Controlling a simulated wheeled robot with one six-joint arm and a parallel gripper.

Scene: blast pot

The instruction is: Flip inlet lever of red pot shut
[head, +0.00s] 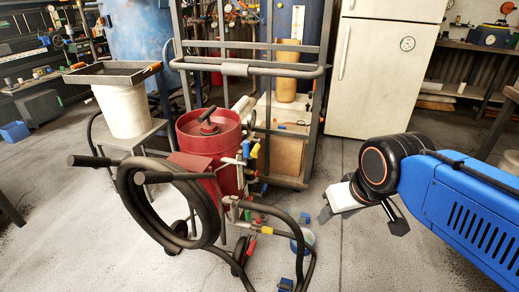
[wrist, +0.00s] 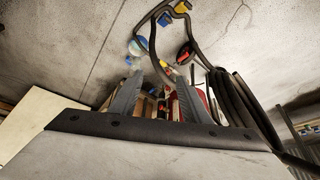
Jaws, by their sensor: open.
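The red pot (head: 208,145) stands on a wheeled frame left of centre in the head view, with a dark handle on its lid. Several coloured valve levers sit on its right side, among them a blue lever (head: 246,149) and a yellow lever (head: 254,151). Lower down on the piping are a yellow lever (head: 266,230) and a red lever (head: 251,245). I cannot tell which is the inlet lever. My gripper (head: 362,214) is open and empty, well right of the pot. In the wrist view, my gripper (wrist: 160,82) points toward the pot's piping, its fingers apart.
A coiled black hose (head: 160,205) hangs at the pot's front left. A white bucket (head: 124,108) stands on a stool at left. A metal frame rack (head: 308,170) and a fridge (head: 385,70) stand behind. Floor between pot and gripper is mostly clear.

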